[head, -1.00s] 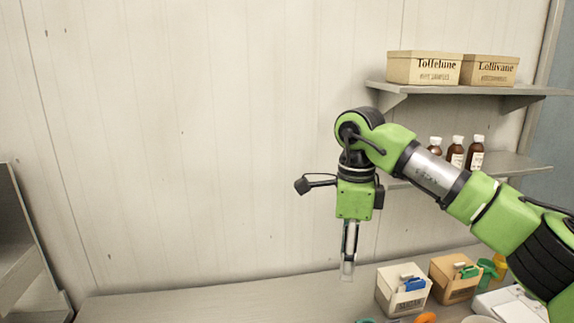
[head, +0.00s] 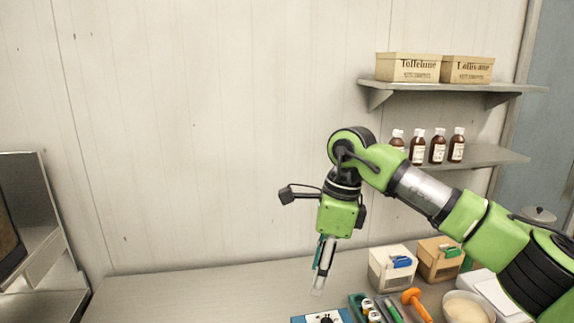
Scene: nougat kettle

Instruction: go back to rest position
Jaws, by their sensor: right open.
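My right arm comes in from the right, and its green wrist hangs down over the table (head: 190,290). My right gripper (head: 319,284) points down, seen nearly edge-on, with nothing visible between its fingertips. A small teal part shows beside its fingers; I cannot tell what it is. My left gripper is not in view.
Below the gripper are a blue device (head: 300,320), a teal tray (head: 357,301) with small jars, an orange tool (head: 412,297) and a bowl (head: 468,308). A white box (head: 385,275) and a brown box (head: 428,268) stand behind. Shelves hold bottles (head: 437,150) and cartons (head: 407,68).

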